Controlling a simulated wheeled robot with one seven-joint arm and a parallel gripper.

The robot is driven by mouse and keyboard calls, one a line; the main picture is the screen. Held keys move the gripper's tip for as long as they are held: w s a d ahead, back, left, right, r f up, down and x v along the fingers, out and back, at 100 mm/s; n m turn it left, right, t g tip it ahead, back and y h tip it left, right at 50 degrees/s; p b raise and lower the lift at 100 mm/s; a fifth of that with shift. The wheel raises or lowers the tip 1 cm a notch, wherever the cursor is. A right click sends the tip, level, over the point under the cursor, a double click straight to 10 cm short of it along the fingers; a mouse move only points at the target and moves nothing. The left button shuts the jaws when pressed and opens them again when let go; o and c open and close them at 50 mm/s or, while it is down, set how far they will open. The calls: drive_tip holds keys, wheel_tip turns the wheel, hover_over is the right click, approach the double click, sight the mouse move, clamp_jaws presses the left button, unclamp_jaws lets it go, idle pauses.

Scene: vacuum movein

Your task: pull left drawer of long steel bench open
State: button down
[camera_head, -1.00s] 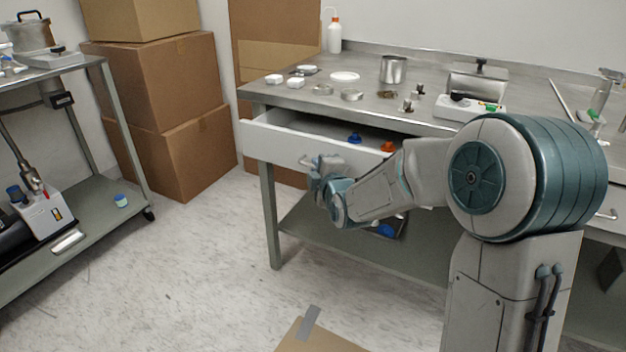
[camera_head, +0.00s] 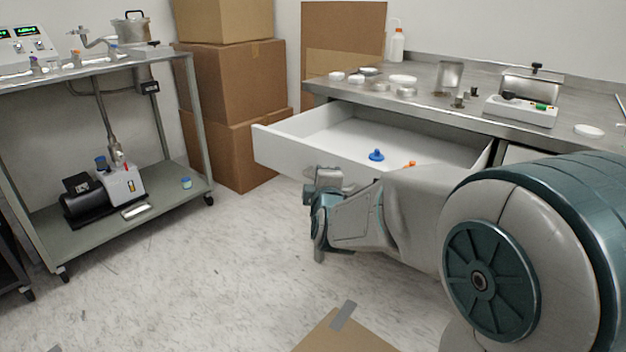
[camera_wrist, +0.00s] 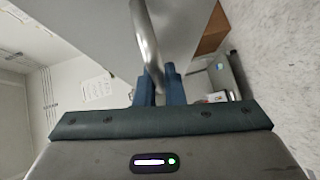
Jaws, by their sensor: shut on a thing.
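The left drawer (camera_head: 285,149) of the long steel bench (camera_head: 335,89) is pulled well out, and its white interior shows in the head view. A blue item (camera_head: 376,155) and an orange item (camera_head: 410,164) lie inside it. In the wrist view, my gripper (camera_wrist: 158,82) is shut on the drawer's metal bar handle (camera_wrist: 148,40), with the blue fingers on either side of it. The drawer front (camera_wrist: 95,32) fills the upper part of that view.
A steel cart (camera_head: 190,130) with a pump (camera_head: 95,195) on its lower shelf stands at the left. Stacked cardboard boxes (camera_head: 235,90) stand behind. A cardboard piece (camera_head: 335,335) lies on the floor in front. The floor between cart and drawer is clear.

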drive_tip(key=shift+s, duration=0.15)
drive_tip(key=c, duration=1.5)
unclamp_jaws()
drive_tip(key=shift+a, duration=0.1)
drive_tip(key=shift+s+r, duration=0.3)
drive_tip(key=shift+s, duration=1.7)
drive_tip(key=shift+s+r, duration=0.25)
drive_tip(key=shift+s, duration=1.7)
drive_tip(key=shift+s+r, duration=0.3)
drive_tip(key=shift+s, duration=1.7)
drive_tip(key=shift+w, duration=0.1)
